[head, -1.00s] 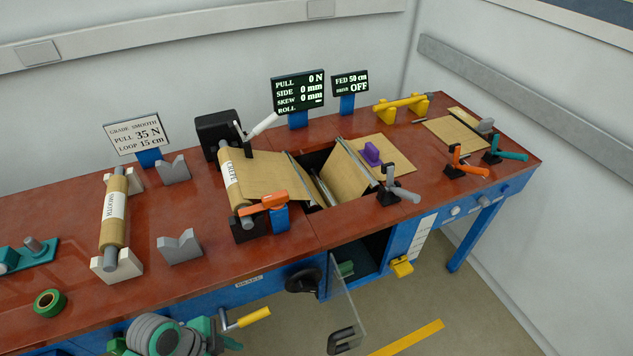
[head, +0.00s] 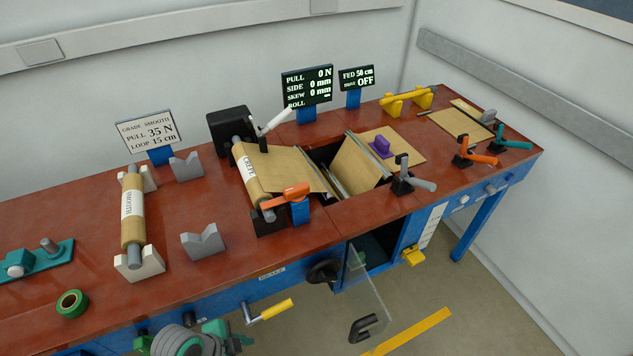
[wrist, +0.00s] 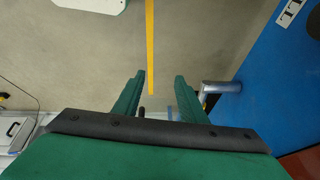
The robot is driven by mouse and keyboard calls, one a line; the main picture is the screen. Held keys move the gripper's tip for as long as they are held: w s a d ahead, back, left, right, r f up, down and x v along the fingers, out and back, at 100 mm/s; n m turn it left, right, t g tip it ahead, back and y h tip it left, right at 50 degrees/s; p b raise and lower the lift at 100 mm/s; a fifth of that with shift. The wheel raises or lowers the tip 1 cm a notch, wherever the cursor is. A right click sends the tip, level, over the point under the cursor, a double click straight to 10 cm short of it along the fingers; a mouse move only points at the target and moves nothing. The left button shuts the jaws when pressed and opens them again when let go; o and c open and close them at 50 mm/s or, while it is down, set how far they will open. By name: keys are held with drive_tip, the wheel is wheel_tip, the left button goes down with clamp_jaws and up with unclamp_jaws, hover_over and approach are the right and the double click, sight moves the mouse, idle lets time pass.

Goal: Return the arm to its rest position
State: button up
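My gripper (wrist: 161,84) shows in the wrist view as two green fingers standing apart. Nothing is held between them. The fingers point over the grey floor (wrist: 90,60), and a yellow floor stripe (wrist: 150,45) runs beyond the gap. A blue panel (wrist: 265,80) with a metal cylinder (wrist: 222,87) on it is to the right of the fingers. In the head view a grey ribbed part with green pieces (head: 190,340) is cut off at the bottom edge; I cannot tell whether it is my arm.
The red-brown bench (head: 90,225) carries a SMOOTH roll (head: 132,225), a CREPE roll (head: 252,170) and several levers. Below its front edge are a yellow-handled crank (head: 270,310), a black handwheel (head: 323,271) and a clear door panel (head: 365,285) standing open. Floor at the right is clear.

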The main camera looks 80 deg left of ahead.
drive_tip(key=w+d+t+y, duration=0.1)
drive_tip(key=w+d+t, duration=0.1)
drive_tip(key=w+d, duration=0.5)
drive_tip(key=w+d+t+y, duration=0.1)
drive_tip(key=w+d+t, duration=0.25)
drive_tip(key=w, duration=0.55)
drive_tip(key=w+d+r+t+h, duration=0.1)
drive_tip(key=d+r, duration=0.4)
drive_tip(key=d, duration=0.5)
drive_tip(key=w+d+r+t+h, duration=0.2)
drive_tip(key=w+d+r+t, duration=0.2)
drive_tip(key=d, duration=0.6)
wheel_tip(320, 180, up, 3)
drive_tip(key=shift+w+f+m+t, duration=0.2)
drive_tip(key=shift+w+m+t, duration=0.15)
drive_tip(key=shift+w, duration=0.2)
